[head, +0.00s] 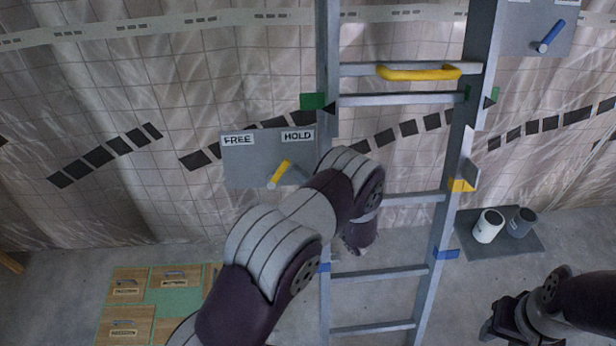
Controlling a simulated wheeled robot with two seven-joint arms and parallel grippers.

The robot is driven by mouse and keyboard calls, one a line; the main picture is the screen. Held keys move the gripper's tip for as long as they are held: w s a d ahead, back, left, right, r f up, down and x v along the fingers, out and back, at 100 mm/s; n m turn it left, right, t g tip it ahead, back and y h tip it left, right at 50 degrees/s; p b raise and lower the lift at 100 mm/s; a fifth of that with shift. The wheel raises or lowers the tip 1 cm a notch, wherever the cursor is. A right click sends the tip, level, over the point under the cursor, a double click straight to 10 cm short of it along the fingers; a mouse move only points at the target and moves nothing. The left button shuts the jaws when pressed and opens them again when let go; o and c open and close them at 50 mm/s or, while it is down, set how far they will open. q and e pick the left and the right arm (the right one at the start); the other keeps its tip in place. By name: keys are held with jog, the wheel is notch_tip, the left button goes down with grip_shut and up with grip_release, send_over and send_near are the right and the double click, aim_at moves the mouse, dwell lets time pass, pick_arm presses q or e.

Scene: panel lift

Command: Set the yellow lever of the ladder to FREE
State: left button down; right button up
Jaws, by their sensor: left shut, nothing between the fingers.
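The yellow lever (281,172) sits on a grey panel (240,168) left of the ladder (327,60). The panel has a FREE label (237,140) at upper left and a HOLD label (298,135) at upper right. The lever slants, its upper end to the right under HOLD and its pale end at lower left. My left arm passes in front of the panel's lower right corner. My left gripper (358,240) is right of and below the lever, by the ladder's left rail, apart from the lever. It is shut and empty, its fingertips mostly hidden. My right gripper (498,322) is at lower right, its fingers unclear.
A yellow handle (418,73) is on an upper rung. Another panel with a blue lever (551,36) is at top right. A white cup (488,226) and a grey cup (521,222) stand on a dark mat.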

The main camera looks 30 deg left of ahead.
aim_at(264, 162)
pick_arm(q)
jog(key=shift+r, duration=0.1)
dwell(0.3)
jog(key=shift+a+r+n+p, duration=0.1)
jog(key=shift+n+p, duration=0.25)
jog(key=shift+n, duration=0.15)
jog(key=shift+a+r+g, duration=0.1)
jog(key=shift+r+g, duration=0.1)
jog(key=shift+g, duration=0.2)
jog(key=shift+a+r+n+g+h+p, duration=0.2)
jog(key=shift+r+n+g+h+p, duration=0.3)
jog(key=shift+n+p, duration=0.5)
jog(key=a+r+n+g+h+p, duration=0.1)
jog(key=n+p, duration=0.1)
jog(key=p, duration=0.1)
jog(key=s+a+r+n+g+h+p, duration=0.1)
jog(key=a+n+h+p, duration=0.1)
jog(key=p, duration=0.2)
jog(key=s+a+r+n+g+h+p, duration=0.1)
jog(key=a+n+h+p, duration=0.1)
jog(key=n+p, duration=0.1)
jog(key=shift+p, duration=0.5)
jog(key=shift+s+a+n+h+p, duration=0.35)
jog(key=shift+a+n+h+p, duration=0.1)
jog(key=shift+n+h+p, duration=0.4)
jog(key=shift+s+a+f+n+h+p, duration=0.3)
jog(key=shift+a+n+h+p, duration=0.1)
jog(key=shift+p, duration=0.3)
